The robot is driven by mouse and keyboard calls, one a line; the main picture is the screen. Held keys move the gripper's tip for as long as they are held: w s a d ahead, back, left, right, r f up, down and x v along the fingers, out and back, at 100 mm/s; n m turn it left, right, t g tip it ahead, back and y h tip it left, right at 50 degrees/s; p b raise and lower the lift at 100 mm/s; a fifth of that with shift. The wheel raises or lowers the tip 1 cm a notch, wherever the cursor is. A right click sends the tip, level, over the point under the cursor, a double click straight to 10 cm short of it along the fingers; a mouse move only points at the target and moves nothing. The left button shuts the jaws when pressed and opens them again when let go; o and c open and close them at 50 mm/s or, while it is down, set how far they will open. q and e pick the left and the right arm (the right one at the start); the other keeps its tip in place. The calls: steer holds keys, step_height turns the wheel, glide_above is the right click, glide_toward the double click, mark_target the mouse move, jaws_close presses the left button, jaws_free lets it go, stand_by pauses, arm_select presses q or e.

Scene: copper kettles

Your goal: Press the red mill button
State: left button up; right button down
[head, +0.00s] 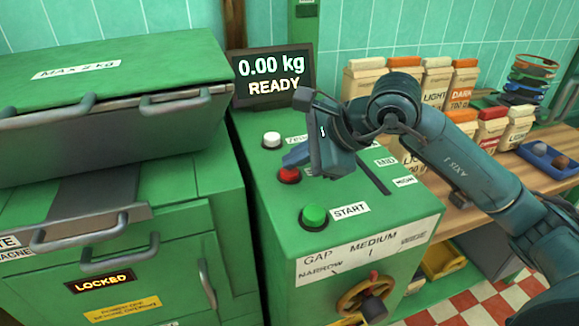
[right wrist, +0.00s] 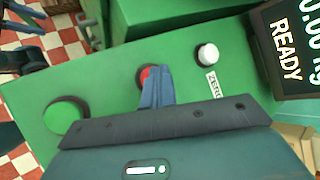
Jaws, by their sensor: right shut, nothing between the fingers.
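The red mill button (head: 289,175) sits on the green top of the mill cabinet, between a white button (head: 271,140) and a green START button (head: 314,215). My right gripper (head: 290,160) reaches in from the right, its blue fingers shut and empty, with the tips at or just above the red button's far side. In the right wrist view the closed fingers (right wrist: 152,72) overlap the red button (right wrist: 144,74) and hide part of it. I cannot tell whether they touch it. My left gripper is out of view.
A display (head: 271,77) reading 0.00 kg READY stands behind the buttons. A green machine with a closed lid (head: 110,90) and a LOCKED sign is at the left. Bags (head: 437,85) stand on a wooden counter (head: 510,170) at the right. A hand wheel (head: 365,298) is on the cabinet front.

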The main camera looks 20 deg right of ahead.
mark_target(296, 172)
steer(key=shift+r+p, duration=0.45)
steer(key=shift+r, duration=0.45)
steer(key=shift+r, duration=0.1)
steer(key=shift+r+p, duration=1.6)
steer(key=shift+r, duration=0.85)
